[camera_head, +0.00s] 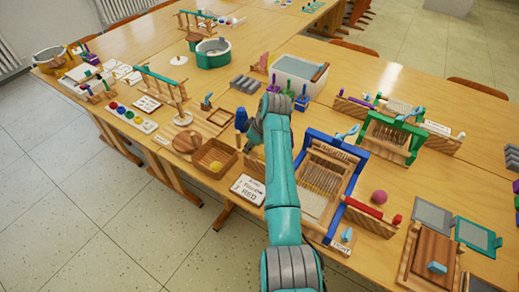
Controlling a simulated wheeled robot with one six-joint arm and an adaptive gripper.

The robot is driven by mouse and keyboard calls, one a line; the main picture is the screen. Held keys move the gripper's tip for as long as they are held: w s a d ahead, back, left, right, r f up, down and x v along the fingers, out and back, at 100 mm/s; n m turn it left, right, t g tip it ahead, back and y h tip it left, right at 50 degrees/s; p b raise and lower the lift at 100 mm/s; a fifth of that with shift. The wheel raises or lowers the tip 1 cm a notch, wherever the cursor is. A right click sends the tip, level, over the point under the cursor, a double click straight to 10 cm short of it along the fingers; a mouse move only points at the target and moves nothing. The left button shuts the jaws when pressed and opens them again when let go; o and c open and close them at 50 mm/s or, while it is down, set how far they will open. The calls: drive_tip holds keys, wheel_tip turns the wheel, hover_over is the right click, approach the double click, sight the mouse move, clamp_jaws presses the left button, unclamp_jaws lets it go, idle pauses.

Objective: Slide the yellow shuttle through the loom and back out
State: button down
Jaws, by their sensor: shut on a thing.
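The loom with the blue frame (350,149) stands right of my arm, with pale warp threads across it and its left side partly behind my arm. My gripper (250,146) is left of this loom, above the table and near the wooden tray. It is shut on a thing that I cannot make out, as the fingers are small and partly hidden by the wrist. A small yellow item (216,166) lies in the wooden tray (228,160); I cannot tell whether it is a shuttle. I see no clear yellow shuttle. A red shuttle (363,207) lies in a wooden holder right of the loom.
A card (249,189) reading yellow, then red, lies at the table's front edge. A blue upright item (241,118) shows beside my gripper. A green-framed loom (390,134) and a pink ball (379,197) are to the right. The table is crowded.

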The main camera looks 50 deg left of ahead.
drive_tip(key=shift+a, duration=0.15)
drive_tip(key=c, duration=1)
unclamp_jaws()
drive_tip(key=shift+s+a, duration=0.1)
drive_tip(key=v, duration=1.2)
drive_tip(key=shift+f, duration=0.1)
